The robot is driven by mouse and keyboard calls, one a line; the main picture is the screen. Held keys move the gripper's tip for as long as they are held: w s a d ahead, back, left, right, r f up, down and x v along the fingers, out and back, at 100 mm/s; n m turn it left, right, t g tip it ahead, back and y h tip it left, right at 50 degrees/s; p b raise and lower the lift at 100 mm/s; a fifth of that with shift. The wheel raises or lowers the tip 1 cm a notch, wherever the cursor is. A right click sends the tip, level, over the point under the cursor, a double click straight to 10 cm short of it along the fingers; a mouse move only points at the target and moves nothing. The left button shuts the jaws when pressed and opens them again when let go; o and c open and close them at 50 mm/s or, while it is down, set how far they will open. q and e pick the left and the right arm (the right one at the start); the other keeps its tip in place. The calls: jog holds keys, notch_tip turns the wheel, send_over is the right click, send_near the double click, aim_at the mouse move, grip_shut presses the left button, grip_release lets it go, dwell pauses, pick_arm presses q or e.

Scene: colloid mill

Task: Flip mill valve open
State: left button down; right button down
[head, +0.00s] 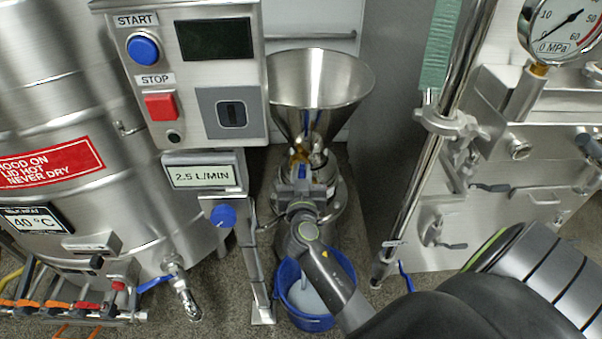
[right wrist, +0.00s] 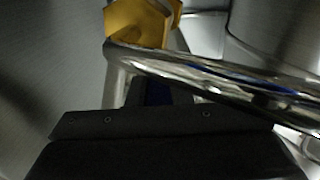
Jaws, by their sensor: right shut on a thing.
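The mill (head: 340,190) stands under a steel funnel hopper (head: 318,90). Its valve shows a brass body (head: 299,154) just below the funnel, with a small blue handle (head: 302,171) in front of it. My right gripper (head: 302,180) reaches up from below and is shut on the blue handle. In the right wrist view the brass nut (right wrist: 138,22) is at the top and the blue handle (right wrist: 157,92) shows as a dark strip between a steel pipe (right wrist: 205,70) and my black gripper. The jaws hide most of the handle. My left gripper is out of view.
A blue bucket (head: 318,319) with pale liquid stands below my right wrist. A control box (head: 190,75) with START and STOP buttons is close on the left. A steel tank (head: 60,130) is further left; a steel machine with a pressure gauge (head: 562,25) is on the right.

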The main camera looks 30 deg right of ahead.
jog(key=shift+s+d+n+t+y, duration=0.15)
jog(key=shift+d+n+t+y, duration=0.3)
jog(key=shift+n+y, duration=0.35)
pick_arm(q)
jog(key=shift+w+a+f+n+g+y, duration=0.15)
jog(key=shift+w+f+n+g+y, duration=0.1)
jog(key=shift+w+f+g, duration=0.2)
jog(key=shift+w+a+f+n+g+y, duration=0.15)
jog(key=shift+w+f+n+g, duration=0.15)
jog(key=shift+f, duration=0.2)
pick_arm(e)
jog(key=shift+s+d+n+t+y, duration=0.1)
jog(key=shift+n+t+y, duration=0.3)
jog(key=shift+y, duration=0.4)
jog(key=shift+s+d+n+t+y, duration=0.1)
jog(key=shift+n+t+y, duration=0.15)
jog(key=shift+n+y, duration=0.4)
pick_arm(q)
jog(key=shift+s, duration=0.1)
pick_arm(e)
jog(key=c, duration=1.3)
grip_release()
